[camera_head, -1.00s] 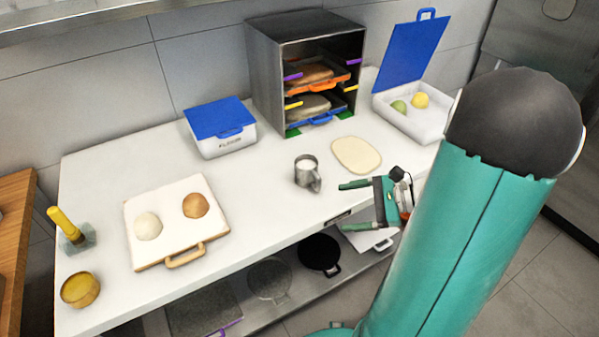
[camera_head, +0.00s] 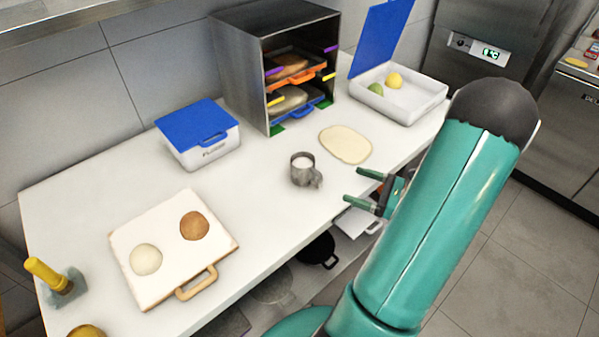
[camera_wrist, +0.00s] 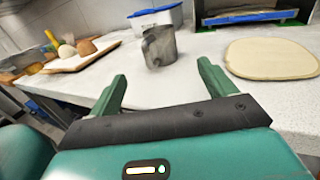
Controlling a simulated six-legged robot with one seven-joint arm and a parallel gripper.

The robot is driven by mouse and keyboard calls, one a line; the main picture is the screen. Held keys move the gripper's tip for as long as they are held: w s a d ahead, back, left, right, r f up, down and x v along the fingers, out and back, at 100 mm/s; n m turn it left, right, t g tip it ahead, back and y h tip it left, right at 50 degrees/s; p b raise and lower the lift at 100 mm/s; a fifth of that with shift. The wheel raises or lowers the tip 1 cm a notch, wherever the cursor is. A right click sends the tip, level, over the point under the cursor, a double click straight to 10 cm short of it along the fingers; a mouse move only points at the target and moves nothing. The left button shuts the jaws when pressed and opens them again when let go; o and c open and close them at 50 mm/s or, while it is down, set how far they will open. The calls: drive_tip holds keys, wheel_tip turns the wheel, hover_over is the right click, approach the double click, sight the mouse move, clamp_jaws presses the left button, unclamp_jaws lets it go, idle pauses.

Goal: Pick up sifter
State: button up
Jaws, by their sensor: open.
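The sifter (camera_head: 302,170) is a small grey metal cup with a handle, holding something white. It stands upright on the counter, left of the flat dough round. It also shows in the wrist view (camera_wrist: 158,48), beyond the fingers and between them. My gripper (camera_head: 353,185) is open and empty, to the right of the sifter near the counter's front edge. In the wrist view my gripper (camera_wrist: 160,82) has its two green fingers spread wide, apart from the sifter.
A flat dough round (camera_head: 345,145) lies behind. A metal rack (camera_head: 240,70), a blue-lidded box (camera_head: 200,150) and an open white box (camera_head: 405,103) stand at the back. A board (camera_head: 150,215) with two balls lies left. The counter around the sifter is clear.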

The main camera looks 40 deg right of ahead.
drive_tip(key=shift+w+a+r, duration=0.1)
drive_tip(key=shift+r, duration=0.05)
approach(310, 169)
drive_tip(key=shift+w+d+f, duration=0.3)
drive_tip(key=shift+w+f, duration=0.3)
drive_tip(key=shift+w+d+f, duration=0.3)
drive_tip(key=shift+w+f, duration=0.25)
drive_tip(key=shift+a+r, duration=0.1)
drive_tip(key=shift+r, duration=0.05)
drive_tip(key=x, duration=0.3)
drive_tip(key=shift+w, duration=0.3)
drive_tip(key=shift+a, duration=0.2)
drive_tip(key=x, duration=0.5)
drive_tip(key=shift+w, duration=0.35)
drive_tip(key=shift+s, duration=0.15)
drive_tip(key=c, duration=1.1)
